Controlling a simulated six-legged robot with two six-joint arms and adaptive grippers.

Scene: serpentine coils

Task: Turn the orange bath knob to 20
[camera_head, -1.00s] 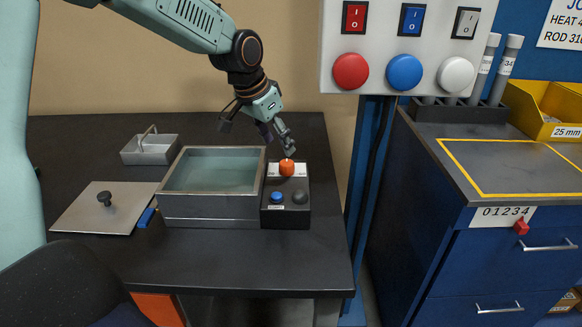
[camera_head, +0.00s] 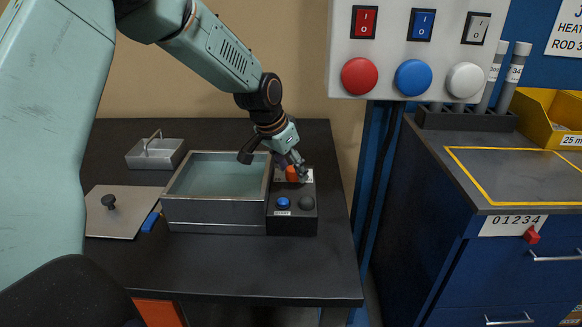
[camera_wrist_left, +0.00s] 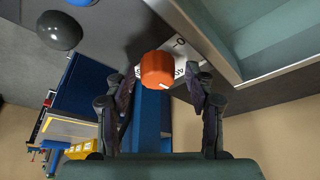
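The orange bath knob (camera_head: 291,174) sits on the dark control box (camera_head: 292,225) at the right side of the water bath (camera_head: 215,214). In the left wrist view the knob (camera_wrist_left: 157,69) shows a white mark at its lower edge and a partly covered white dial label behind it. My left gripper (camera_head: 292,168) is at the knob, its fingers partly hiding it. In the left wrist view my left gripper (camera_wrist_left: 160,100) is open, one finger on each side of the knob with visible gaps. My right gripper is not in view.
A blue button (camera_head: 283,203) and a dark round knob (camera_head: 306,203) are on the box in front of the orange knob. A lid (camera_head: 122,216) and a small tray (camera_head: 155,155) lie left of the bath. A grey switch panel (camera_head: 398,50) hangs at upper right.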

